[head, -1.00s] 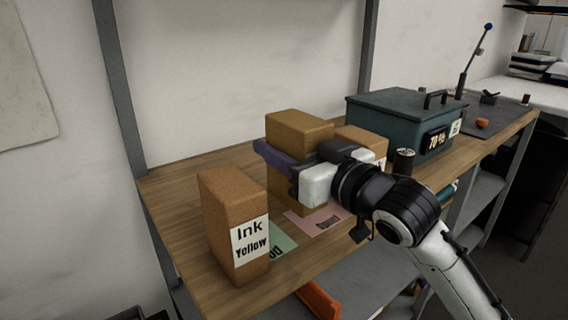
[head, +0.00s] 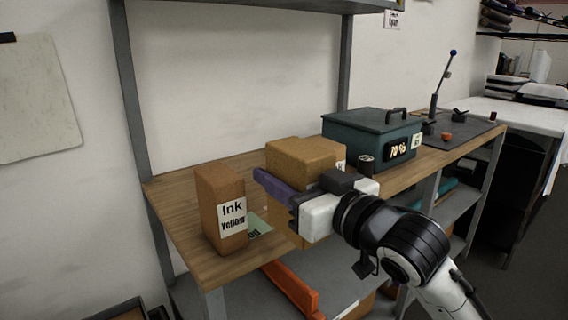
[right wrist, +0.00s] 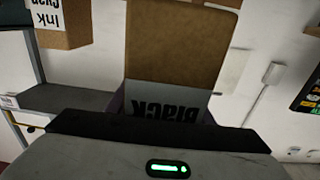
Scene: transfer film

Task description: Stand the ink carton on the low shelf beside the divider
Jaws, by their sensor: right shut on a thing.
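My right gripper (head: 292,200) is shut on a brown ink carton (head: 297,152) and holds it upright at the front of the worktop. In the right wrist view the held carton (right wrist: 175,45) bears an upside-down label reading "Black". The gripper hides part of its front in the head view. An orange divider (head: 290,290) stands on the grey low shelf (head: 243,300) under the worktop, below and left of my gripper. My left gripper is not in view.
An Ink Yellow carton (head: 220,205) stands on the worktop (head: 180,210), left of my gripper, with a green card (head: 258,228) by it. The worktop's front edge overhangs the low shelf. A brown box (head: 357,308) is partly visible below.

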